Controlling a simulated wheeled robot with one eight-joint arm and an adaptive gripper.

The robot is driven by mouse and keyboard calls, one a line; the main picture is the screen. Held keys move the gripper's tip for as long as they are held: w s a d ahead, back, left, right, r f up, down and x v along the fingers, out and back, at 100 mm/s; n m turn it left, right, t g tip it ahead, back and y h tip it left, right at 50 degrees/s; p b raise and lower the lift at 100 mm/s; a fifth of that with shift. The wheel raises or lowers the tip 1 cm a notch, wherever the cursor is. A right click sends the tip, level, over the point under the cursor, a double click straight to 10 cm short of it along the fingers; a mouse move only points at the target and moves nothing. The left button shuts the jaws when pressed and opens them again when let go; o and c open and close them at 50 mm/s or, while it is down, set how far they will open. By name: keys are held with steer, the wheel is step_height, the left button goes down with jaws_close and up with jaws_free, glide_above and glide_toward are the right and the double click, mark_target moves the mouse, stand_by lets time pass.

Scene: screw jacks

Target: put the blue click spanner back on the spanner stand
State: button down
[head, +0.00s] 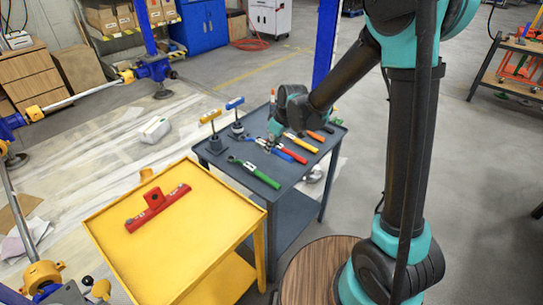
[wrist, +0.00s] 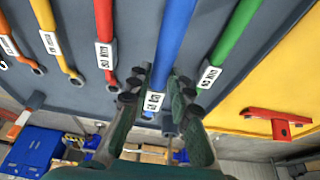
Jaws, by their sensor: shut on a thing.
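The blue click spanner (head: 291,154) is on the dark grey trolley between the green and red spanners. It also shows in the wrist view (wrist: 177,30), running up from between my fingers. My gripper (wrist: 158,92) is shut on it near its white label and head end; in the head view my gripper (head: 271,141) is low over the trolley. I cannot tell whether the spanner is clear of the top. A red bar with a raised block (head: 157,203) lies on the yellow trolley; I cannot tell whether it is the spanner stand.
Green (head: 262,177), red (head: 299,143) and yellow (head: 302,143) spanners lie close beside it on the grey trolley (head: 222,165). The yellow trolley (head: 205,235) is mostly bare.

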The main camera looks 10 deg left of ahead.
steer(key=shift+f, duration=2.6)
steer(key=c, duration=1.4)
jaws_free()
steer(key=shift+o, duration=0.2)
steer(key=v, duration=1.2)
steer(key=shift+r, duration=0.2)
steer(key=s+d+f+m+t+h, duration=0.1)
steer(key=s+d+m, duration=0.5)
steer(key=d, duration=0.8)
steer(key=s+d+f+m+t+h, duration=0.1)
steer(key=s+d+f+m, duration=0.3)
steer(key=s+d, duration=0.6)
steer(key=d+m+h, duration=0.1)
steer(key=d, duration=0.3)
steer(key=shift+s+d+f+m, duration=0.25)
steer(key=shift+s+d+m, duration=0.05)
steer(key=shift+s+m, duration=0.1)
